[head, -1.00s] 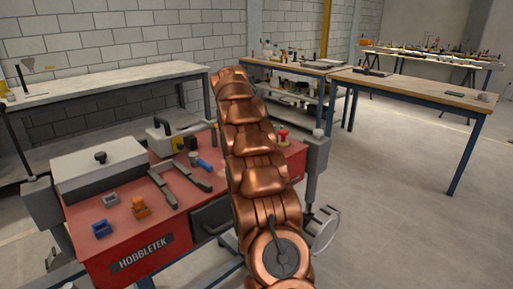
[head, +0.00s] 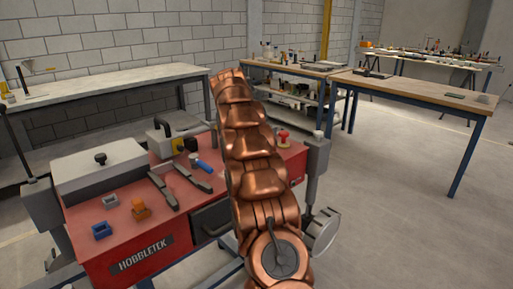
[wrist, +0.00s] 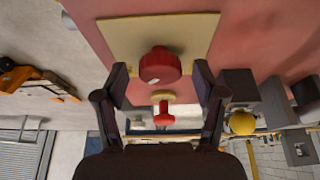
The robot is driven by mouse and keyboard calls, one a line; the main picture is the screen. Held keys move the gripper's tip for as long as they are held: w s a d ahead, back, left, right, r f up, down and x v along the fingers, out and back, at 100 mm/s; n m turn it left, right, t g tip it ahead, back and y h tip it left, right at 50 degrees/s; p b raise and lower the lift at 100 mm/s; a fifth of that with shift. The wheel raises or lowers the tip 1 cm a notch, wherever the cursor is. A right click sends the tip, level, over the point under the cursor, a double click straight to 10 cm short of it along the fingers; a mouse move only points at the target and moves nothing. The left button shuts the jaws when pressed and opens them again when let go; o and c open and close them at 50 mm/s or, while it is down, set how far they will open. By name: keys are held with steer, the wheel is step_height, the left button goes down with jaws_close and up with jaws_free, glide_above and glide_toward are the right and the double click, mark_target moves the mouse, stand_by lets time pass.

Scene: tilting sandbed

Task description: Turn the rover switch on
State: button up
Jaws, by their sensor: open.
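In the wrist view a round red knob (wrist: 160,66) sits on a pale yellow plate (wrist: 118,38) fixed to a red surface. My gripper (wrist: 160,78) is open, with one dark finger on each side of the knob; I cannot tell whether they touch it. A smaller red knob on a pale base (wrist: 164,110) shows lower between the fingers. In the head view a red knob (head: 284,135) stands at the right of the red HOBBLETEK bench (head: 118,232). My copper arm hides my gripper there. No label shows which part is the rover switch.
The red bench also carries a grey lidded box (head: 95,172), dark bar-shaped tools (head: 165,191), an orange block (head: 140,211) and a blue block (head: 102,231). Grey posts flank it. A wooden table (head: 420,92) stands at right; the floor before it is clear.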

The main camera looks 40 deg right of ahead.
steer(key=shift+r, duration=0.1)
steer(key=shift+v, duration=2.4)
steer(key=shift+a+r, duration=0.1)
steer(key=shift+a, duration=0.5)
steer(key=a, duration=0.9)
steer(key=shift+w+a, duration=0.2)
steer(key=shift+a, duration=0.75)
